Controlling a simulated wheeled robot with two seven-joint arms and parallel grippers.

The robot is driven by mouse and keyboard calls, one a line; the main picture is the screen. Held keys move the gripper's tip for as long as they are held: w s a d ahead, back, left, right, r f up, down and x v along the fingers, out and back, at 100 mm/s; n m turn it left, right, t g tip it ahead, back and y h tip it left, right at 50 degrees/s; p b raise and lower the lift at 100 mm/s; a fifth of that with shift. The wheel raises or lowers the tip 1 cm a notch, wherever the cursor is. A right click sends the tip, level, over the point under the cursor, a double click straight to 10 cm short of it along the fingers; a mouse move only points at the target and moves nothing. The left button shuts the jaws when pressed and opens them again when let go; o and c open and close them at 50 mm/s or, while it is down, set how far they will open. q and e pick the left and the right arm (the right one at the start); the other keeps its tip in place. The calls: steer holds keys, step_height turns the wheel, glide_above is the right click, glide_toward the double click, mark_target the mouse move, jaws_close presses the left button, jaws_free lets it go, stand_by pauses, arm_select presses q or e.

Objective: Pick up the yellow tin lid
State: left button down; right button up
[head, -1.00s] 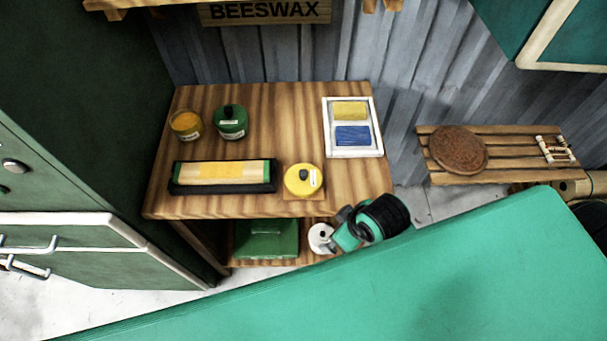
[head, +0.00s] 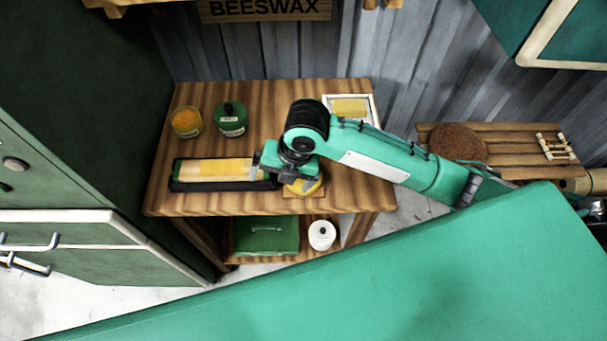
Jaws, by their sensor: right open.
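The yellow tin lid (head: 306,188) lies on a small wooden square near the front edge of the wooden table (head: 230,110). My right arm reaches in from the right, and my right gripper (head: 286,180) is right at the lid, over its left and upper part. The gripper is open. Most of the lid, with its black knob, is hidden behind the gripper and wrist. I cannot tell whether the fingers touch it. My left gripper is not in view.
A tray with a yellow block (head: 215,170) is just left of the gripper. A green tin (head: 231,120) and an orange jar (head: 186,122) stand behind it. A white frame (head: 370,103) is partly hidden by my arm. A green box (head: 266,236) and white roll (head: 322,235) are below.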

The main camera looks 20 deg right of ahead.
steer(key=w+d+r+n+g+h, duration=0.1)
steer(key=w+d+r+n+h, duration=0.3)
steer(key=d+n, duration=0.35)
steer(key=n+p, duration=0.1)
steer(key=p, duration=0.1)
glide_toward(296, 188)
steer(key=shift+y, duration=0.4)
steer(key=d, duration=0.1)
steer(key=w+d+f, duration=0.2)
steer(key=d, duration=0.1)
steer(key=shift+w+f, duration=0.1)
steer(key=shift+w, duration=0.15)
steer(key=shift+f+p, duration=0.6)
steer(key=shift+f, duration=0.05)
step_height(296, 188, down, 3)
steer(key=shift+w+a+f+p, duration=0.1)
steer(key=shift+w+f+p, duration=0.1)
steer(key=shift+p, duration=0.5)
steer(key=shift+f, duration=0.35)
steer(key=shift+c, duration=0.4)
steer(key=c, duration=0.6)
